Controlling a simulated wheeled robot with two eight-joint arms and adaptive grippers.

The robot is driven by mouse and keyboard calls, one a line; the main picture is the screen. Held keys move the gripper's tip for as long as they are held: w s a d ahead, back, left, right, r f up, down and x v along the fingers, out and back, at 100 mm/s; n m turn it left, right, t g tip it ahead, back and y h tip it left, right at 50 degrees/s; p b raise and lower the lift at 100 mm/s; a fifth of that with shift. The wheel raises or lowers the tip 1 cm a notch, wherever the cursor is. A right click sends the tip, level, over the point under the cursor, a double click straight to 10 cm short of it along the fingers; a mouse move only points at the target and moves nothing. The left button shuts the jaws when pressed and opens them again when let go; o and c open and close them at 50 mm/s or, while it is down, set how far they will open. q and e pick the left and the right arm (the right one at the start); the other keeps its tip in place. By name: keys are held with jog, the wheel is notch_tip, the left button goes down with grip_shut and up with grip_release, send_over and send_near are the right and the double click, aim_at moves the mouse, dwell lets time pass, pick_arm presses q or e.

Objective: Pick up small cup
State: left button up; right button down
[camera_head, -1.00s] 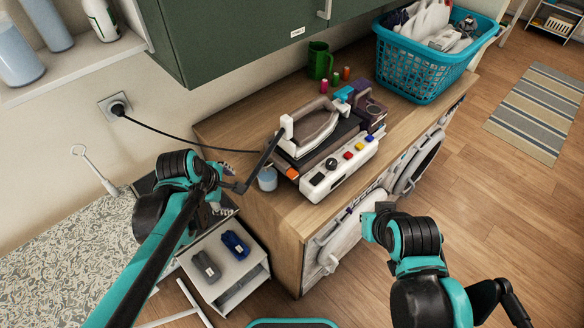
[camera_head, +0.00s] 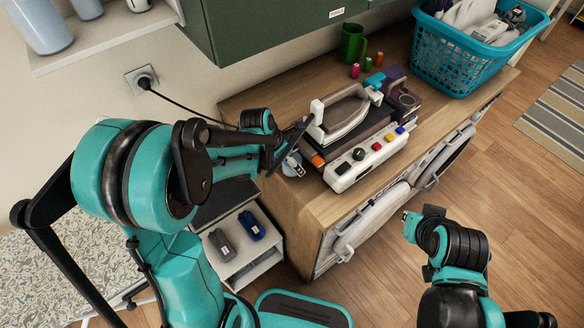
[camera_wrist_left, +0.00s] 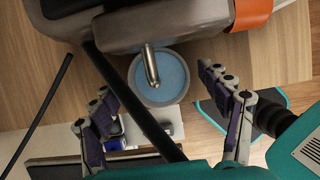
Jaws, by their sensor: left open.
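The small cup (camera_head: 293,166) is pale blue and stands near the counter's front left corner, beside the iron. It is partly hidden by my left gripper in the head view. In the left wrist view the cup (camera_wrist_left: 173,90) shows as a round blue opening, with a metal pin and a dark rod crossing in front of it. My left gripper (camera_head: 284,152) is open, and its fingers (camera_wrist_left: 160,95) show on either side of the cup in that view. Contact cannot be told. My right arm is at the lower right; its gripper fingers cannot be made out.
The iron (camera_head: 345,112) sits on a dark base just beside the cup, with a button panel (camera_head: 368,158) in front. A green mug (camera_head: 352,43) and spools (camera_head: 367,66) stand behind. A turquoise basket (camera_head: 464,50) is at the right. A white drawer unit (camera_head: 262,259) stands below left.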

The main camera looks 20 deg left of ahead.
pick_arm(q)
jog(key=shift+x, duration=0.9)
jog(key=shift+r, duration=0.15)
jog(key=shift+c, duration=0.7)
jog(key=c, duration=1.3)
jog(key=shift+a+r, duration=0.1)
